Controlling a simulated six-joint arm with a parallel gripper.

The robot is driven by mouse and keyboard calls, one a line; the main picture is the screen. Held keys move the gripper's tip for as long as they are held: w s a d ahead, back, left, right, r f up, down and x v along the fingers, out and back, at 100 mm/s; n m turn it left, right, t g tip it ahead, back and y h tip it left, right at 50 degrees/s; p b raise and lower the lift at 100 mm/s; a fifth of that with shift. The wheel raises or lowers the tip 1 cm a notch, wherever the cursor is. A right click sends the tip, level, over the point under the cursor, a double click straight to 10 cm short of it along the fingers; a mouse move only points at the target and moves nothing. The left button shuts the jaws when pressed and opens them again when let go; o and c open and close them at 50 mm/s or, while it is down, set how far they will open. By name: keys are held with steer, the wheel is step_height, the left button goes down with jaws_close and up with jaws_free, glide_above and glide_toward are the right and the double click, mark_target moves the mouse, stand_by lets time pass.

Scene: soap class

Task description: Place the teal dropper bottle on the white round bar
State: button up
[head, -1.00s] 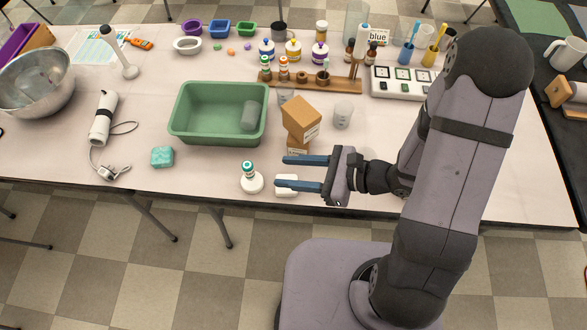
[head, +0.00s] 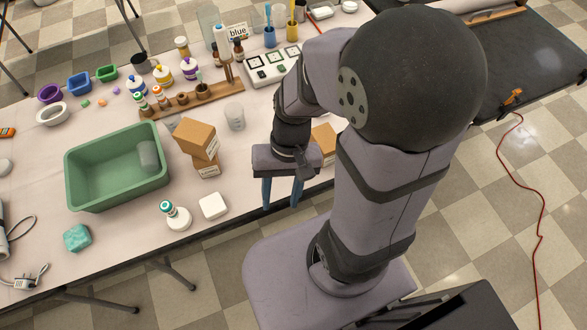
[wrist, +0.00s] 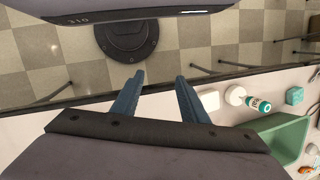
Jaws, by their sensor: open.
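In the wrist view the bottle (wrist: 258,104) and the round bar (wrist: 235,96) show at the right, touching. My gripper (head: 281,200) is open and empty, to the right of them and clear of both, fingers pointing down near the front edge. In the wrist view my gripper (wrist: 159,80) shows nothing between its fingers.
A white square bar (head: 213,206) lies between the bottle and my gripper. A green tub (head: 95,195), stacked cardboard boxes (head: 195,137) and a teal block (head: 77,237) are nearby. A wooden rack (head: 190,104) with bottles stands behind.

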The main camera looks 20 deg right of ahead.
steer(key=w+d+r+n+t+h, duration=0.2)
steer(key=w+d, duration=0.1)
steer(key=d, duration=0.1)
steer(key=shift+w+d+n+h, duration=0.3)
steer(key=shift+w+d+n, duration=0.1)
steer(key=shift+r, duration=0.1)
step_height(320, 180, up, 3)
steer(key=p, duration=0.2)
steer(key=shift+f+p, duration=0.2)
steer(key=shift+p, duration=0.15)
